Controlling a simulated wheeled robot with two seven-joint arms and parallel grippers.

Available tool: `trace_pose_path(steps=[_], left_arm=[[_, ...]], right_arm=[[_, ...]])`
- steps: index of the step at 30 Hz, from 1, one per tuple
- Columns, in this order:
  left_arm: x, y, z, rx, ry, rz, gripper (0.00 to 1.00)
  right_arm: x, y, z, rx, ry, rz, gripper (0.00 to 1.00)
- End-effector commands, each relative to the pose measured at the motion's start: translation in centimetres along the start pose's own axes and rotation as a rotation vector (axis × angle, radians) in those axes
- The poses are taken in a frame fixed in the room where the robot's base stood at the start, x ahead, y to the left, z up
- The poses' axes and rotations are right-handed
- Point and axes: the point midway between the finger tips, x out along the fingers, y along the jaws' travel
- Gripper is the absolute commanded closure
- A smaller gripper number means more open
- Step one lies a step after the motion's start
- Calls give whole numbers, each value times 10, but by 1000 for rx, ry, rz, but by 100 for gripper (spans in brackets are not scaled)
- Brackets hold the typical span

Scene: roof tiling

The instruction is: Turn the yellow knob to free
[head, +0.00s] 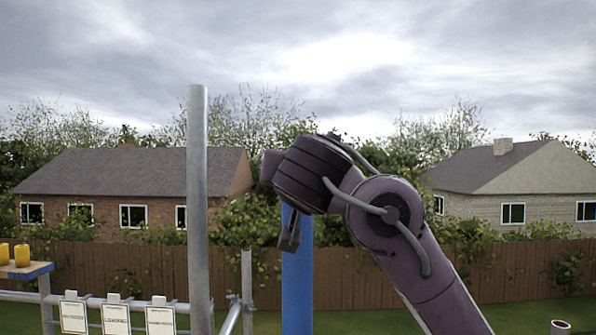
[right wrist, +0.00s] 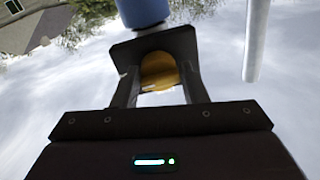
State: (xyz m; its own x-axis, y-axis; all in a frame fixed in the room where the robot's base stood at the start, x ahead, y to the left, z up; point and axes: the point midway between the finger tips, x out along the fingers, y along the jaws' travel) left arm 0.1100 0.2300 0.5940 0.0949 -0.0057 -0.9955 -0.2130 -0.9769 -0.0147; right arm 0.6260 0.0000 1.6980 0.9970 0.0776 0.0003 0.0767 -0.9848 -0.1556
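The yellow knob (right wrist: 158,70) shows in the right wrist view, close below a dark plate (right wrist: 125,50) and a blue post (right wrist: 142,12). My right gripper (right wrist: 160,80) has one finger on each side of the knob. I cannot tell whether both fingers press on it. In the head view my right arm comes in from the right and bends over at the blue post (head: 297,280). My right gripper (head: 289,238) is small and dark there, and the knob cannot be made out. My left gripper is not in view.
A tall grey pole (head: 198,200) stands left of the blue post; grey rails and several white tags (head: 74,316) are at lower left. Yellow cylinders (head: 21,255) stand on a board (head: 25,270) at the left edge. A wooden fence (head: 500,270) and houses lie behind.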

Motion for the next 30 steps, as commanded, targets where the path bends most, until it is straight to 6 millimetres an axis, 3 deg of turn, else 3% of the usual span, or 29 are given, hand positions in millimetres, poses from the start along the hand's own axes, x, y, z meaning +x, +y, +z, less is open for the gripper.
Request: trace_pose_path(steps=[14,30], left_arm=[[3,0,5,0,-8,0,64],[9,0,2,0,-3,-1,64]], right_arm=[[1,0,1,-88,-9,2,83],[0,1,-1,-553,-43,7,83]])
